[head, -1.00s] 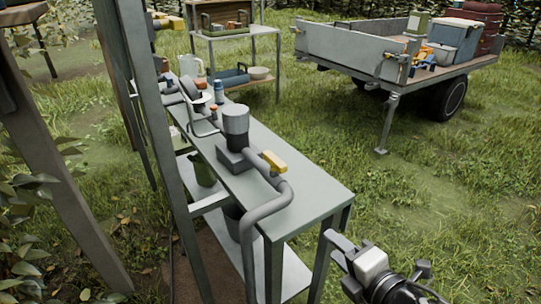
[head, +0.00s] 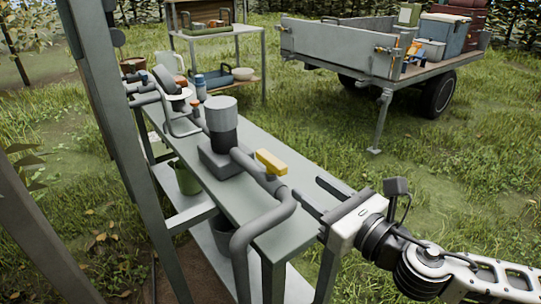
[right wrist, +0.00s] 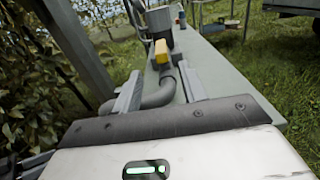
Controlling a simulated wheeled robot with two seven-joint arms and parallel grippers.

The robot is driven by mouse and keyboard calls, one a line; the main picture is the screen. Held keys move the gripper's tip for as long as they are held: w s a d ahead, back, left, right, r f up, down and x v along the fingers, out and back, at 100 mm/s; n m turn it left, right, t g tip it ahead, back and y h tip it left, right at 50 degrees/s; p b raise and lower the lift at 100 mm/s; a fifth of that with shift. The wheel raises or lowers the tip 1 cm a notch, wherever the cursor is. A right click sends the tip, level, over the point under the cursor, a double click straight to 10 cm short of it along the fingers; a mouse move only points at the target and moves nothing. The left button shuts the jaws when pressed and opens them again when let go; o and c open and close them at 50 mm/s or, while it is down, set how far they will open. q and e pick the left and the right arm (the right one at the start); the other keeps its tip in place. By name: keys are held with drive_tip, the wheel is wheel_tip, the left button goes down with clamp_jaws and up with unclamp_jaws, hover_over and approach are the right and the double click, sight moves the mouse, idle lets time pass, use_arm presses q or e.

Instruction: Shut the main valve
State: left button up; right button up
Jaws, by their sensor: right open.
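The main valve's yellow lever (head: 271,162) sits on top of a grey pipe (head: 262,222) on the bench and lies roughly along the pipe's run. In the right wrist view the lever (right wrist: 161,51) shows straight ahead, between and beyond the fingertips. My right gripper (head: 308,188) is open and empty, just to the right of and nearer than the lever, apart from it. Its two fingers (right wrist: 160,74) point toward the lever in the wrist view. My left gripper is not in view.
The pipe joins a grey pump-like cylinder (head: 222,120) on the green-grey bench (head: 300,160). A scale-like device (head: 180,112) and bottles stand further back. A grey post (head: 140,170) rises at left. A trailer (head: 330,45) and a shelf (head: 215,38) stand behind. Grass at right is clear.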

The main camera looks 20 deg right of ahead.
sight(271, 158)
drive_tip(key=p+x, duration=0.1)
drive_tip(key=x, duration=1.2)
drive_tip(key=shift+w, duration=0.1)
drive_tip(key=shift+f, duration=0.1)
clamp_jaws()
